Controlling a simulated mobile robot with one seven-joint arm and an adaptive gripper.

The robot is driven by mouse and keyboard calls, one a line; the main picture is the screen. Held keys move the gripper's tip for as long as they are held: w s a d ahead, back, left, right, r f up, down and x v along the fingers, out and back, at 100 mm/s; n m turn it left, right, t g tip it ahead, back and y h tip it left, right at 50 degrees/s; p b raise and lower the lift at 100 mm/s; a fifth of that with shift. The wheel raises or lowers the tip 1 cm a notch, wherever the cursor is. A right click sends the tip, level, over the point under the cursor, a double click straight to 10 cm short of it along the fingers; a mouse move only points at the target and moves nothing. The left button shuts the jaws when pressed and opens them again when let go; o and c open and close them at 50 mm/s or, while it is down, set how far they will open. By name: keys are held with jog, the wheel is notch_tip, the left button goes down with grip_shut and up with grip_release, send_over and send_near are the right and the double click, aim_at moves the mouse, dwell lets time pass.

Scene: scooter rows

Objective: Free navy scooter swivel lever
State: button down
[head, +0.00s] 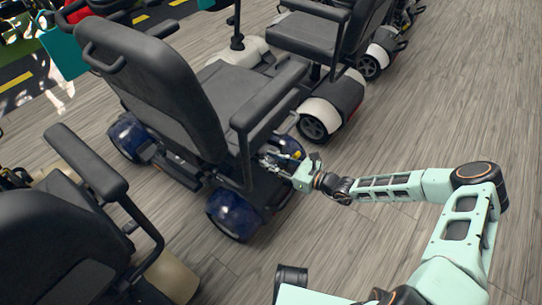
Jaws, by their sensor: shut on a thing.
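The navy scooter (236,212) stands left of centre in the head view, with dark blue rear wheel covers and a dark grey seat turned away from me. My gripper (276,160) reaches in from the right, below the seat's right armrest and beside the seat edge. Its fingers are shut on the swivel lever under the seat. The lever itself is mostly hidden by the fingers and the seat. A small yellow spot (298,154) shows right by the fingers; I cannot tell what it belongs to.
A scooter with white and red body parts (321,117) stands just beyond, at the upper middle. A beige scooter with a black seat (60,240) is at the lower left. The wooden floor (450,110) on the right is clear.

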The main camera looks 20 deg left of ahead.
aim_at(261, 151)
notch_tip(261, 151, up, 2)
jog(key=p, duration=0.3)
jog(key=shift+a+h, duration=0.15)
jog(key=shift+h, duration=0.25)
jog(key=shift+w+a+r+p, duration=0.1)
jog(key=shift+a+r+p, duration=0.05)
jog(key=shift+r+p, duration=0.5)
jog(key=c, duration=1.6)
grip_release()
jog(key=shift+f, duration=0.15)
jog(key=shift+d, duration=0.45)
jog(key=v, duration=1.1)
jog(key=shift+d, duration=0.1)
